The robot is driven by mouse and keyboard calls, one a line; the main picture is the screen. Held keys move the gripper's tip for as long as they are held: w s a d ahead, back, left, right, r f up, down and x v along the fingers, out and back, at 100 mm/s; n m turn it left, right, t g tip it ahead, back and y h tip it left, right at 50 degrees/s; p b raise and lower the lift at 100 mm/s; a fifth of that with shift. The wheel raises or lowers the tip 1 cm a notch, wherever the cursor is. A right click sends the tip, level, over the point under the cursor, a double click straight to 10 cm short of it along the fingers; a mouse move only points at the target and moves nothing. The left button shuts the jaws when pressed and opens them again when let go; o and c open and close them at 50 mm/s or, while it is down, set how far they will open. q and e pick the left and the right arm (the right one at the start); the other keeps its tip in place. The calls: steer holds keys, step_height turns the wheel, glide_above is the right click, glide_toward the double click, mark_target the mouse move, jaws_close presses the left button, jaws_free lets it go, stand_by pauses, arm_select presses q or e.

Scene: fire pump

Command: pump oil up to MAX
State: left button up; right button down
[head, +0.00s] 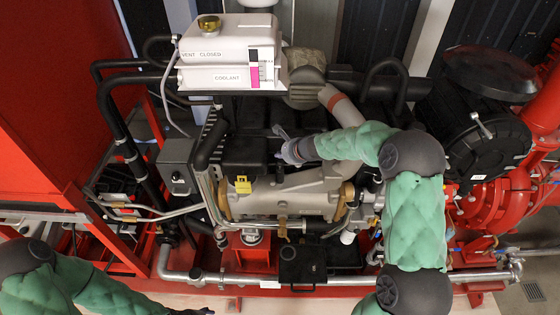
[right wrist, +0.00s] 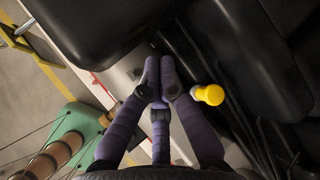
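My right gripper (head: 280,143) is over the middle of the engine (head: 285,190) in the head view, its arm reaching in from the right. In the right wrist view its purple-grey fingers (right wrist: 158,75) come close together at their tips beside a black engine part. I see nothing clearly held, and how far they are closed is unclear. A yellow rounded knob (right wrist: 208,95) stands just right of the fingers, apart from them. My left gripper (head: 190,311) is a dark shape cut by the bottom edge.
A white coolant tank (head: 225,55) with a brass cap stands behind the engine. Black hoses (head: 115,115) run at the left. A red pump (head: 490,205) is at the right. A steel pipe (head: 200,277) crosses the front.

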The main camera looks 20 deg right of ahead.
mark_target(279, 161)
steer(key=shift+f, duration=0.1)
stand_by(0.4)
steer(key=shift+f+b, duration=0.35)
steer(key=shift+b, duration=0.1)
steer(key=shift+s+f+b, duration=0.1)
steer(key=shift+f+b, duration=0.9)
steer(key=shift+f, duration=0.1)
stand_by(1.0)
steer(key=shift+r, duration=0.15)
steer(key=shift+r+p, duration=1.3)
steer(key=shift+r, duration=0.05)
step_height(279, 161, up, 5)
steer(key=p, duration=0.4)
steer(key=shift+p, duration=0.35)
